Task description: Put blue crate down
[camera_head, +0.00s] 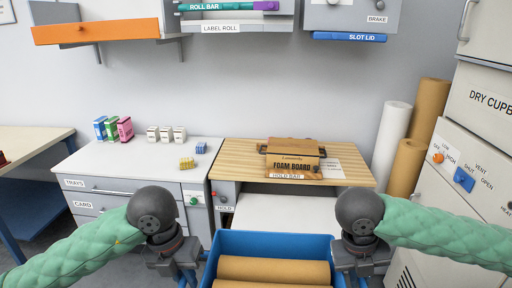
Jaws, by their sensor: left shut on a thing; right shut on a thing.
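The blue crate (270,242) is at the bottom middle of the head view, in front of the benches, with brown rolls (272,268) lying in it. Its near part is cut off by the picture's lower edge. My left gripper (186,280) is at the crate's left side, shut on it. My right gripper (362,280) is at the crate's right side, shut on it. The fingertips are partly cut off at the bottom. What is under the crate is hidden.
Behind the crate stands a wooden-topped bench (235,155) with a foam board box (292,160). A white drawer counter (130,165) with small boxes is to its left. Tall rolls (392,135) and a drying cupboard (470,140) stand right. Shelves hang above.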

